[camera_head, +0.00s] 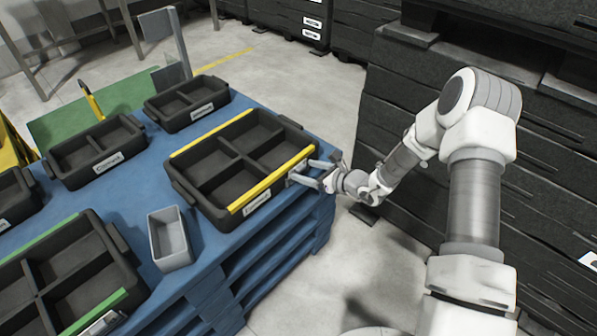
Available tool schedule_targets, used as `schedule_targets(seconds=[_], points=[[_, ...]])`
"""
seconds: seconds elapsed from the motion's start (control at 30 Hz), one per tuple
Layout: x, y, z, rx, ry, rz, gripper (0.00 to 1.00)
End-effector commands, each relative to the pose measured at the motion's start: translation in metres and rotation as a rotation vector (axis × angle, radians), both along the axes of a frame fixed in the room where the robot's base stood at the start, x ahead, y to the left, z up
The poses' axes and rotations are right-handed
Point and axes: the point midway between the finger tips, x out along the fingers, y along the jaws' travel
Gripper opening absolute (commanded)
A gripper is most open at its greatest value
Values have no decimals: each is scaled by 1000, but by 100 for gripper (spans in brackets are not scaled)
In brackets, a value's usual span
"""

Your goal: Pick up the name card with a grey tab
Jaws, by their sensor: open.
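My gripper (303,173) is open at the right end of the black tray with yellow strips (186,192). Its two fingers point left, close to the tray's right corner. A small greyish piece shows at the tray end between the fingers, partly hidden; I cannot tell if it is the card with the grey tab. A white name card (257,203) sits on the front wall of this tray. Other white cards are on the back tray (202,112), the left tray (108,162) and the green-strip tray (101,323). No grey tab is clear on these.
The trays stand on a blue pallet stack (155,190). A small grey open bin (170,240) stands between the yellow-strip and green-strip trays. A tall dark stack (420,130) is close behind my arm on the right. Bare floor (290,80) lies beyond the pallet.

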Motion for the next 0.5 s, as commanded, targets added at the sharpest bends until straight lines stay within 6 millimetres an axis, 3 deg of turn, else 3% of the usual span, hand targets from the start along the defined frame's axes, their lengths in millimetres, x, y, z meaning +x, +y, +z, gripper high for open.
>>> schedule_targets(seconds=[0.13, 0.5], points=[[0, -1, 1, 0, 0, 0, 76], [0, -1, 1, 0, 0, 0, 10]])
